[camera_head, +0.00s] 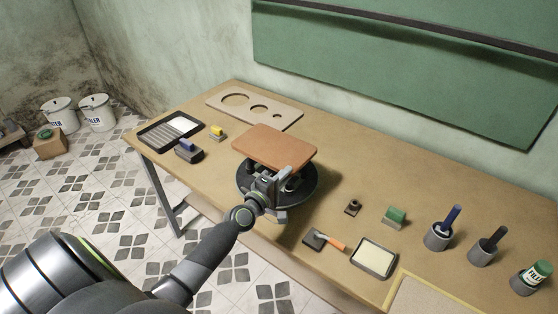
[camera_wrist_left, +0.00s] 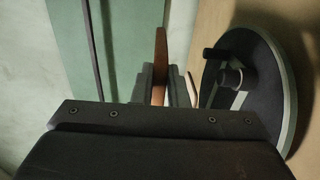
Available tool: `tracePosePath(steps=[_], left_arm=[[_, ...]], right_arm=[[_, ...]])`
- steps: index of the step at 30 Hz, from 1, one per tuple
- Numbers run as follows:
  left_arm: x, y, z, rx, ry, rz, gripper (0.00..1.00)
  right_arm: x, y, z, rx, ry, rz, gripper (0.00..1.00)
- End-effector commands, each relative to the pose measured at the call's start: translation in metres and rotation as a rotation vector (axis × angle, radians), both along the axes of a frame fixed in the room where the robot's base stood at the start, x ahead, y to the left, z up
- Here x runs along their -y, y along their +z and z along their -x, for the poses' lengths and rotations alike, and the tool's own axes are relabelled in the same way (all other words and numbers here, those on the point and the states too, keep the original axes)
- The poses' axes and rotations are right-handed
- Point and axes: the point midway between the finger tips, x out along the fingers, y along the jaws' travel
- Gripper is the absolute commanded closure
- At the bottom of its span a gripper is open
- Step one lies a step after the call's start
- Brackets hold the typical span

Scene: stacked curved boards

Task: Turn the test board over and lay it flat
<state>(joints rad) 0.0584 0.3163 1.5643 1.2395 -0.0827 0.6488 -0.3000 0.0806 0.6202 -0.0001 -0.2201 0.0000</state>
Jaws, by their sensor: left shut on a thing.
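The test board (camera_head: 275,144) is an orange-brown slab with rounded corners, held above a dark round stand (camera_head: 306,194) on the table. My left gripper (camera_head: 268,178) is shut on the board's near edge. In the head view its broad face looks up and it seems roughly level. In the left wrist view the board (camera_wrist_left: 160,60) shows edge-on between the fingers of my left gripper (camera_wrist_left: 162,88). The round stand (camera_wrist_left: 268,95) shows at the right there, with a dark knob and apart from the board. The board's underside is hidden. My right gripper is not in view.
A wooden plate with round holes (camera_head: 285,117), a dark tray (camera_head: 155,134) and small blocks lie left and behind. A scraper (camera_head: 318,240), a green block (camera_head: 395,215), a pale pad (camera_head: 375,257) and cups with tools (camera_head: 438,237) stand right. A green panel hangs behind.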

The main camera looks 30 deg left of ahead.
Motion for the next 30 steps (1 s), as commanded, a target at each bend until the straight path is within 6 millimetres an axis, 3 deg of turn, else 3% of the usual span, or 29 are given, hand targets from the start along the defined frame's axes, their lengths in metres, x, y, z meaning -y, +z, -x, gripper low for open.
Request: tracePosePath(steps=[1, 18, 30], left_arm=[[-0.001, 0.01, 0.005, 0.001, 0.001, -0.003, 1.0], [-0.004, 0.058, 0.053, 0.001, 0.0, -0.002, 1.0], [-0.005, 0.068, 0.066, 0.002, 0.0, -0.001, 1.0]], right_arm=[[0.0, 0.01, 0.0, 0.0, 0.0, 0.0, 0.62], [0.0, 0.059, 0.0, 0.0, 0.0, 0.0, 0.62], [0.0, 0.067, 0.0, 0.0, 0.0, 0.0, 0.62]])
